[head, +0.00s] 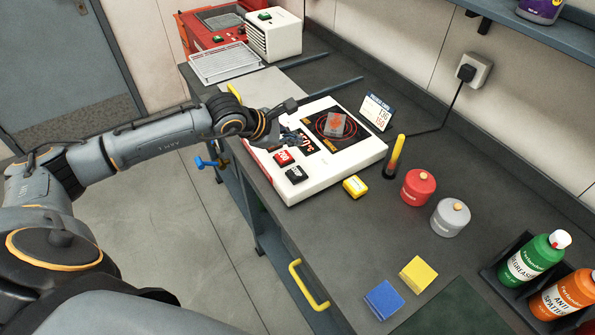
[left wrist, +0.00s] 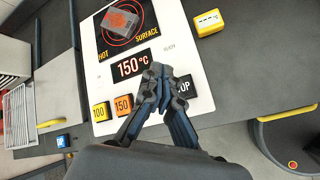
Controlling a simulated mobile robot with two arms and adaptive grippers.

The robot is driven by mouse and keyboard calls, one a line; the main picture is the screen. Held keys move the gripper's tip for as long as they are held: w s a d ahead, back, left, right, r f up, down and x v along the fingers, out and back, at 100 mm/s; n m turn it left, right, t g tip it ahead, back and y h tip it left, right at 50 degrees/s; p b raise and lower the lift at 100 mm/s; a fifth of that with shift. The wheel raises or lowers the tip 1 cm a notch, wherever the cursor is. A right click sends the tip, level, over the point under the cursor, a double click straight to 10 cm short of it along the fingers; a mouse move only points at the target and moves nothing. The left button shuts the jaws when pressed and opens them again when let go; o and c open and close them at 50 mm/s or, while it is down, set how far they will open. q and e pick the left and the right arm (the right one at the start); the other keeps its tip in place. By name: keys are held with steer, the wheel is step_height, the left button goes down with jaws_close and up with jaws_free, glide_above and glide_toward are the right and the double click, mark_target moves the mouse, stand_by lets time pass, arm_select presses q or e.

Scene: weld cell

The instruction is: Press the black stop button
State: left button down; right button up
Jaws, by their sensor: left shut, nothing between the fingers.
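The black stop button (head: 296,174) is on the front corner of a white hot plate (head: 350,163), beside a red button (head: 283,157). My left gripper (head: 292,136) is shut and empty, above the plate near its display, farther back than the stop button. In the left wrist view the closed fingers (left wrist: 168,82) cover part of the stop button (left wrist: 182,104), with only the end of its label showing. I cannot tell whether they touch the plate. The display (left wrist: 131,65) reads 150 °C. My right gripper is not in view.
A grey block (head: 335,124) lies on the ringed hot surface. A yellow timer (head: 355,186), a black-and-yellow stick (head: 394,158), and red (head: 417,187) and grey (head: 450,217) canisters stand to the right. A sign (head: 376,111) stands behind.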

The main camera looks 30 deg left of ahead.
arm_select(q)
steer(key=shift+f, duration=0.1)
steer(key=b, duration=0.4)
glide_above(294, 173)
step_height(294, 173, down, 8)
steer(key=shift+r, duration=0.1)
steer(key=shift+f+b, duration=0.4)
steer(key=shift+f, duration=0.1)
steer(key=shift+r, duration=0.1)
stand_by(0.4)
stand_by(0.6)
steer(key=shift+f+b, duration=0.5)
steer(key=shift+b, duration=0.15)
